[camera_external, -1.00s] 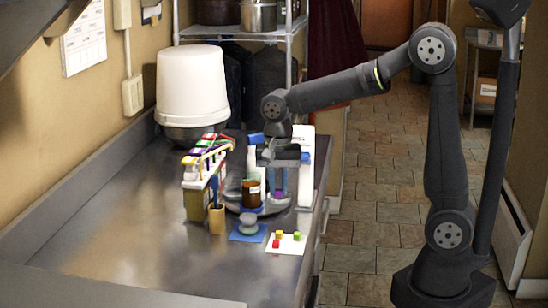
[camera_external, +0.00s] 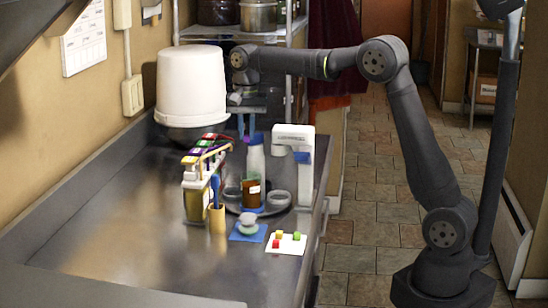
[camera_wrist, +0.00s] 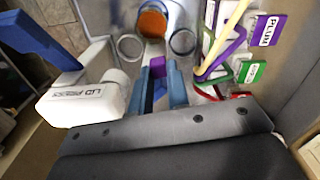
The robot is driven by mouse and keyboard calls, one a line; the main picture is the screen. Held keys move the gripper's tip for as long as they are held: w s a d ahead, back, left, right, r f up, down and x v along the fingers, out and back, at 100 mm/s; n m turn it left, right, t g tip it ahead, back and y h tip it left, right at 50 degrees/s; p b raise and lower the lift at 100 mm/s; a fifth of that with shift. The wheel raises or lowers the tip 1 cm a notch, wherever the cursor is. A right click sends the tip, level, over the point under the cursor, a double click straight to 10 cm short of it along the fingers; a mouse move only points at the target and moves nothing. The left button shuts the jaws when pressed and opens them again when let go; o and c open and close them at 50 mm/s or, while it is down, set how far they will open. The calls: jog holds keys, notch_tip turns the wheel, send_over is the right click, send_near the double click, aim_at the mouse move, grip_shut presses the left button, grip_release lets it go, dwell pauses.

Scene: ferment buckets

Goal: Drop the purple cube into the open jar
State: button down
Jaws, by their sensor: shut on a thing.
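My gripper (camera_external: 246,137) hangs in the air in the external view, behind the jars and near the white bucket. In the wrist view my gripper (camera_wrist: 159,84) has its blue fingers closed on the purple cube (camera_wrist: 159,88), which shows between them.
A rack with coloured tags (camera_external: 195,180) is at left. The counter's front left is clear.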

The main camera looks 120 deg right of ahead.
aim_at(247, 141)
jog(key=shift+f, duration=2.3)
jog(key=c, duration=1.3)
grip_release()
notch_tip(247, 141, up, 18)
jog(key=shift+f, duration=0.25)
